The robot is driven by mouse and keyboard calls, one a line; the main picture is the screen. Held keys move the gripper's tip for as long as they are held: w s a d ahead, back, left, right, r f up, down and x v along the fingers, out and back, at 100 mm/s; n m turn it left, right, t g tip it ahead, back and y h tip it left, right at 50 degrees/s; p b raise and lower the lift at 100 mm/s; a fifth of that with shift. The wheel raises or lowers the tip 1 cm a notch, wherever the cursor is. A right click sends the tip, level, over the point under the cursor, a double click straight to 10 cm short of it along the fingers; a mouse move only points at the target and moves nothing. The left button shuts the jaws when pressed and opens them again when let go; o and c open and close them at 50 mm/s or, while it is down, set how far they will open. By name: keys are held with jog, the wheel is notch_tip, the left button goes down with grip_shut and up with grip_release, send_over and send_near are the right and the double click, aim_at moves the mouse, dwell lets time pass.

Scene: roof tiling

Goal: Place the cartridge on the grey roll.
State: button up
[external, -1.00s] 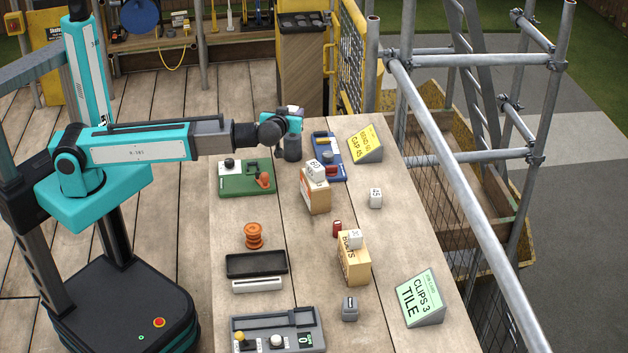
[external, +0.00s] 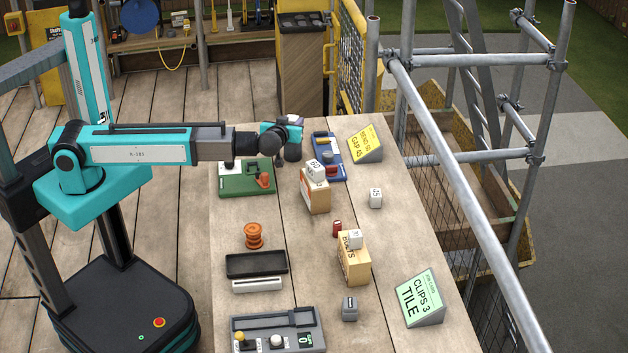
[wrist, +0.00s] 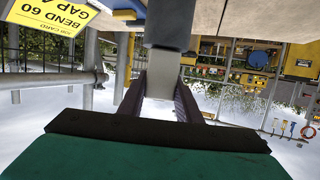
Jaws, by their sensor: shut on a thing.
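The grey roll (external: 293,153) is a dark upright cylinder at the far end of the bench, between the green and blue boards. In the wrist view, which is upside down, it shows as a dark grey block (wrist: 168,27) at the top. My gripper (wrist: 165,88) is shut on the cartridge, a pale grey piece (wrist: 160,78) between the two dark fingers. The cartridge's end lines up with the roll and looks to meet it; I cannot tell whether they touch. In the external view my gripper (external: 290,136) is right above the roll and hides most of the cartridge.
Close by are a green board (external: 247,180) with knobs, a blue board (external: 328,150) and a yellow sign (external: 366,144). A wooden block (external: 315,192) stands nearer. An orange spool (external: 254,236) and black tray (external: 257,264) lie nearer still.

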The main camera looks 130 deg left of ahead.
jog(key=shift+f, duration=0.2)
jog(key=o, duration=1.1)
jog(key=shift+r, duration=0.3)
jog(key=b+v, duration=0.2)
jog(key=v, duration=1)
jog(key=shift+w+f, duration=0.1)
